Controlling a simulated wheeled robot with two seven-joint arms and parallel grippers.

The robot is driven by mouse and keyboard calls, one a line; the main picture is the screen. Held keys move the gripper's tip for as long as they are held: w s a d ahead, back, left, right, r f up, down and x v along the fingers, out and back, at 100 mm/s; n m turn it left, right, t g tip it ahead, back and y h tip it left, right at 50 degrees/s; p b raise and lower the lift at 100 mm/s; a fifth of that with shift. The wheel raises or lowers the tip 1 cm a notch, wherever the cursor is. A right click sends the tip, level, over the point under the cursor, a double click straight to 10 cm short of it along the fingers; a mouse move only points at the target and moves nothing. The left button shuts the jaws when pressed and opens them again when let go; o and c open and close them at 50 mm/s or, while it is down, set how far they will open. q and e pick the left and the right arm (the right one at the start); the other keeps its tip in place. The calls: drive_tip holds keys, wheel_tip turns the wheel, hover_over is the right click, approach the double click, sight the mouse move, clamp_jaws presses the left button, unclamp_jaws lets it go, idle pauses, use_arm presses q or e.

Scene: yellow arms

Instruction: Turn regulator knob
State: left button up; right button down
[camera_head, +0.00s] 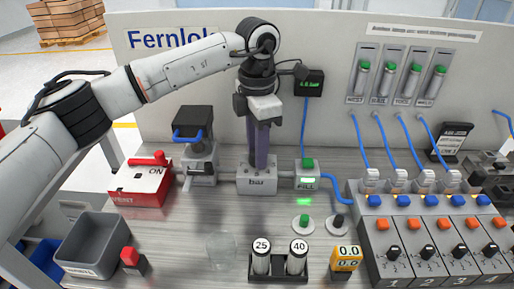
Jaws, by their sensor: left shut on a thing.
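The regulator is a grey block marked "bar" (257,183) in the middle of the bench, in the head view. My left gripper (258,162) points straight down just above this block, its long purple-grey fingers reaching to its top. The fingers are shut on the regulator's knob, which they mostly hide. The arm comes in from the left and bends down at the wrist. A small black display with green digits (309,83) is on the panel just right of the wrist. My right gripper is not in view.
A green-lit FILL block (307,178) is right of the regulator. A red-and-white vent box (140,182) and a black-topped unit (197,143) are on the left. Weights marked 25 and 40 (279,262) stand in front. Several numbered switch stations (428,235) fill the right.

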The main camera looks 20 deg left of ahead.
use_arm(q)
drive_tip(key=shift+r+n, duration=0.1)
drive_tip(key=shift+n, duration=0.4)
drive_tip(key=o, duration=1)
drive_tip(key=shift+o, duration=0.2)
wheel_tip(320, 180, up, 10)
drive_tip(key=shift+r, duration=0.15)
